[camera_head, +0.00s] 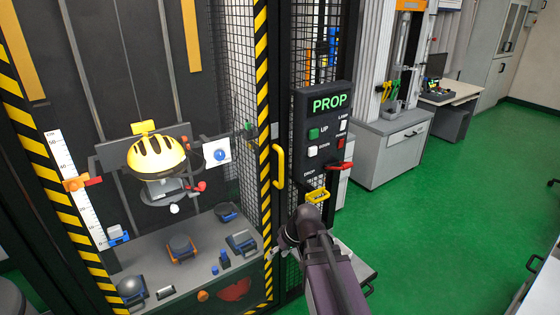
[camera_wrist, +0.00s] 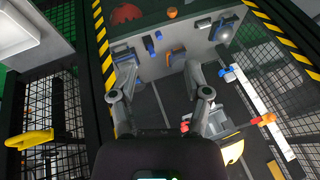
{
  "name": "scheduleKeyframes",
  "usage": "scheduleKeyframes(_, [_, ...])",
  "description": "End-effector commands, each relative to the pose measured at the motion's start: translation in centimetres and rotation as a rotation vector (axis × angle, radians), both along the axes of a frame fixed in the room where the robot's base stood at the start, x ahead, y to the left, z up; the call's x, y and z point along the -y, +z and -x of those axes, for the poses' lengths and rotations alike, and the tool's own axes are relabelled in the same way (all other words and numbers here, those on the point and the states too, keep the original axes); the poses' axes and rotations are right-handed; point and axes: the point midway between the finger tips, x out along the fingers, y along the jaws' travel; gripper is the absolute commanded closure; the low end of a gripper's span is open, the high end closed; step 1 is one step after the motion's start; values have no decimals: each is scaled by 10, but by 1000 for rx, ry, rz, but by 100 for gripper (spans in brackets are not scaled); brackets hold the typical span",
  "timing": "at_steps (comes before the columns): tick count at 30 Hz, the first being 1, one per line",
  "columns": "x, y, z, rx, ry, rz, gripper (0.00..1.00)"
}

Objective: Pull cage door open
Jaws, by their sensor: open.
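The cage door's upright yellow handle (camera_head: 278,166) is fixed by the black-and-yellow striped edge (camera_head: 264,110) at the right of the tower's front. A yellow handle (camera_wrist: 30,138) also shows at the left of the wrist view, off to the side of the jaws. My gripper (camera_wrist: 160,85) is open and empty, with both fingers spread towards the tower's inside. It is apart from the handle. In the head view my arm comes up from the bottom, and its wrist is below and right of the handle; the fingertips are hard to make out there.
A control panel (camera_head: 322,130) reading PROP, with buttons and a red lever (camera_head: 341,166), stands right of the handle. Inside the tower are a yellow helmet (camera_head: 157,155) on a carriage and several small items on the grey base (camera_head: 205,285). Green floor (camera_head: 440,190) is open at right.

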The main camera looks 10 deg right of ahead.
Motion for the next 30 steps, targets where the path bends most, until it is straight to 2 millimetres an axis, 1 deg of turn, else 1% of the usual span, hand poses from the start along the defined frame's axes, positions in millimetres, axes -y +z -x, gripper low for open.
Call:
scheduleKeyframes(1, [2,6,-12,53,23,-45,38])
scheduleKeyframes(7, [11,36,-51,300,106,-199,38])
scheduleKeyframes(11, [24,60,-75,479,131,-269,38])
scheduleKeyframes(17, [58,101,-109,767,124,-327,38])
scheduleKeyframes(21, [90,130,-127,964,90,-328,38])
scheduleKeyframes(24, [113,148,-137,1079,57,-316,38])
scheduleKeyframes(27, [131,161,-142,1163,28,-299,38])
scheduleKeyframes(30, [142,168,-145,1213,9,-287,38])
